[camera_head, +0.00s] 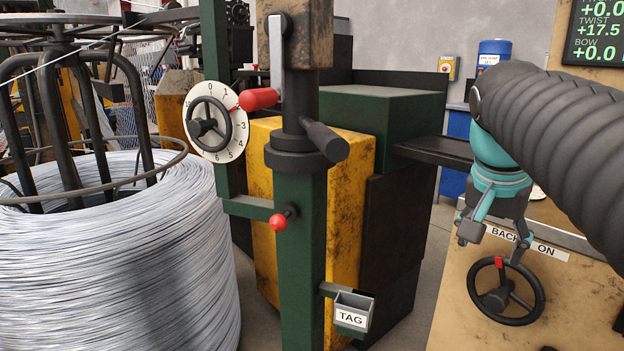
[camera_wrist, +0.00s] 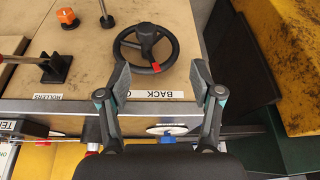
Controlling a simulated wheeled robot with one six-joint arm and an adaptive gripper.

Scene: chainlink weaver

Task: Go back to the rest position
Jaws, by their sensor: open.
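My gripper (camera_head: 492,236) is at the right in the head view, in front of the tan panel. Its two fingers are spread apart with nothing between them, as the wrist view (camera_wrist: 160,85) also shows. A black handwheel with a red mark (camera_head: 506,291) is just below and to the right of the gripper in the head view. In the wrist view the handwheel (camera_wrist: 146,48) lies beyond the fingertips, and the fingers look clear of it. The label below the wheel (camera_wrist: 155,94) is partly covered by a finger.
A dial wheel (camera_head: 208,122), a red-handled lever (camera_head: 260,99) and a green post (camera_head: 304,250) stand left of centre. A grey tag box (camera_head: 353,310) juts from the post. A large wire coil (camera_head: 110,260) fills the left. An orange knob (camera_wrist: 67,18) is on the panel.

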